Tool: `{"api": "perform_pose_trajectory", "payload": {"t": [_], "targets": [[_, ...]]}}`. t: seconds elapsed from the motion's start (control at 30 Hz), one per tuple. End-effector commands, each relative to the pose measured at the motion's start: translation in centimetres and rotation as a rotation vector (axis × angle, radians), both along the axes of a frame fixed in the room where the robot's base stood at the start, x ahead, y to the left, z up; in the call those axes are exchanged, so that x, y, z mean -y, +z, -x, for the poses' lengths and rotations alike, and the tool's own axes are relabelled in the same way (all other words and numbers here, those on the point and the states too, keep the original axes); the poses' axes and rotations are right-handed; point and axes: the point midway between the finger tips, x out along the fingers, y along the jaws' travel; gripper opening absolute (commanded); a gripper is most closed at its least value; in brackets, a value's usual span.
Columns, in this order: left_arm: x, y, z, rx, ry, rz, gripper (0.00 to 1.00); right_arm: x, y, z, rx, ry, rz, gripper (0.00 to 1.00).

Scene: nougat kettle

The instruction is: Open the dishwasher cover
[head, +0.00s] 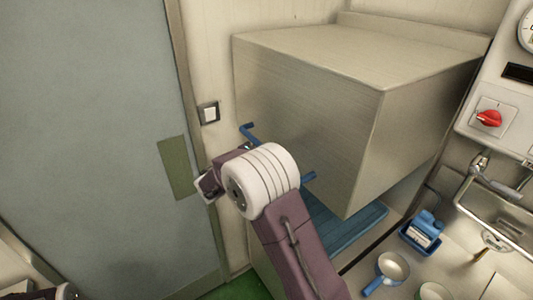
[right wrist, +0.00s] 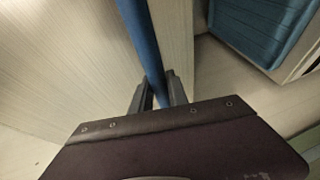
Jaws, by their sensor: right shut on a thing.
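The dishwasher cover (head: 310,110) is a large boxy metal hood against the back wall. Its lower edge stands above a blue rack (head: 345,225), with a gap visible at the right side. A blue bar handle (head: 248,130) runs along the cover's front; my arm hides its middle. My right gripper (right wrist: 158,88) is shut on the blue handle, which passes between its two fingers in the right wrist view. In the head view my right arm hides the fingers. My left gripper is not in view.
A grey door (head: 85,120) fills the left side, with a light switch (head: 208,112) beside it. On the right are a counter with a blue-handled pan (head: 392,268), a blue container (head: 422,232), a tap (head: 480,165) and a panel with a red knob (head: 489,118).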

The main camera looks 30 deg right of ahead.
Motion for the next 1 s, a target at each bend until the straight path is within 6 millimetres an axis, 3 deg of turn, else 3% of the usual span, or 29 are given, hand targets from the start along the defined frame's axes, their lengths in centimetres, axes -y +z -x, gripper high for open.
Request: {"api": "perform_pose_trajectory", "payload": {"t": [0.07, 0.1, 0.17, 0.2, 0.53, 0.8, 1.0], "targets": [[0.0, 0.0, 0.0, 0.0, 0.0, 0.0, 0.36, 0.0, -0.2, 0.1, -0.002, -0.001, -0.002, 0.0], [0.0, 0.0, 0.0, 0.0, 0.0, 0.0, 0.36, 0.0, -0.2, 0.1, -0.003, -0.001, -0.003, 0.23], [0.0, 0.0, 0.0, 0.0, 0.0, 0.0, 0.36, 0.0, -0.2, 0.0, -0.003, -0.001, -0.003, 0.39], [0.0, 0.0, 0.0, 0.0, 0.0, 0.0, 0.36, 0.0, -0.2, 0.0, -0.002, -0.001, -0.002, 0.41], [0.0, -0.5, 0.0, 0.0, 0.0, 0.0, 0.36, -0.5, -0.2, 0.2, 0.001, 0.002, -0.001, 0.41], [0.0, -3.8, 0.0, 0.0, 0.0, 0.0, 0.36, -5.5, 0.4, 2.7, 0.003, 0.006, -0.003, 0.41], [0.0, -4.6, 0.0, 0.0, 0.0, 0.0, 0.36, -7.7, 1.2, 4.0, -0.001, 0.001, -0.002, 0.41]]}}
